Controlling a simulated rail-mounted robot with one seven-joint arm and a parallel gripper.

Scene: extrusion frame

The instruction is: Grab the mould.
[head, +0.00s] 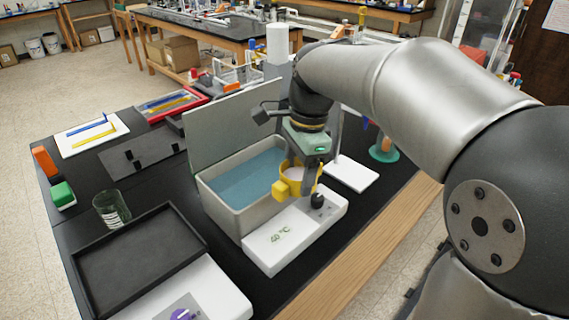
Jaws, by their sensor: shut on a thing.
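The mould appears to be the yellow, round, cup-like piece (282,188) with a block-shaped side and a pale inside. It is in the head view at the near right corner of the open water bath (222,208). My gripper (309,190) points down at its right side and is shut on it. The fingers hide part of the mould. I cannot tell whether the mould touches the bath's rim or hangs just above it.
The bath holds blue water, has a raised lid (222,122) behind it and a white front panel (272,248) reading 40 °C. A black tray (140,262), a glass jar (111,209) and a white plate (352,174) stand around it.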

